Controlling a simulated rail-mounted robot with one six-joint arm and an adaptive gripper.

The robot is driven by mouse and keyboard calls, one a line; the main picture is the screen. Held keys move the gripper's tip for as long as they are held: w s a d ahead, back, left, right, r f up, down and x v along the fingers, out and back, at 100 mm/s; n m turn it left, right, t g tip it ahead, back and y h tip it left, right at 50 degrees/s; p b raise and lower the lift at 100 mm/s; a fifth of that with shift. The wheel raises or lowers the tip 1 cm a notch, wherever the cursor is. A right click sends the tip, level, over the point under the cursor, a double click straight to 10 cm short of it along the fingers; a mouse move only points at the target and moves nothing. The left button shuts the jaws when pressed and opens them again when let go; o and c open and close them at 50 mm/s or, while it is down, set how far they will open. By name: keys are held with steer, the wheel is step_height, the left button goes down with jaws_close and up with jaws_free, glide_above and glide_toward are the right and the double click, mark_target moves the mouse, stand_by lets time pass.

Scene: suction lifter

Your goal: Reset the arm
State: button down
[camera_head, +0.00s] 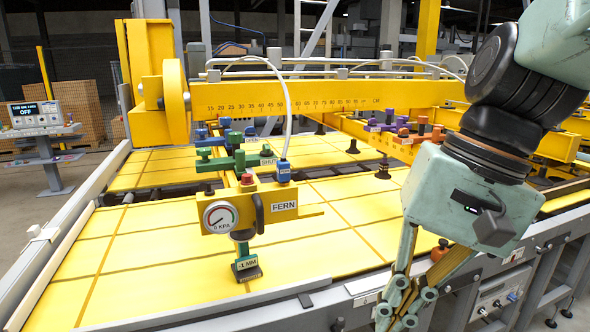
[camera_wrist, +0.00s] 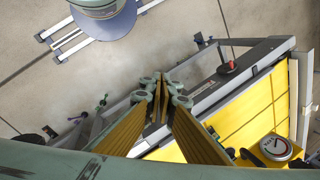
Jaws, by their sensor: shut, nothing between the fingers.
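My gripper (camera_head: 398,315) hangs at the lower right of the head view, fingers pointing down, in front of the machine's front rail. Its tips run near the bottom edge of the picture. In the wrist view, the two yellow-padded fingers (camera_wrist: 160,82) come together at their tips, with nothing seen between them. My arm comes in from the upper right. The yellow suction lifter unit marked FERN (camera_head: 284,207), with its pressure gauge (camera_head: 221,217), stands left of my gripper and apart from it. The gauge also shows at the lower right of the wrist view (camera_wrist: 275,147).
Yellow panels (camera_head: 160,245) lie across the machine bed. A yellow beam with a number scale (camera_head: 290,98) spans above them. A console reading OFF (camera_head: 36,115) stands far left.

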steer(key=s+d+r+n+t+h, duration=0.2)
steer(key=s+d+n+t+h, duration=0.1)
steer(key=s+d, duration=0.4)
steer(key=shift+s+d+t, duration=0.3)
steer(key=shift+d+t, duration=0.1)
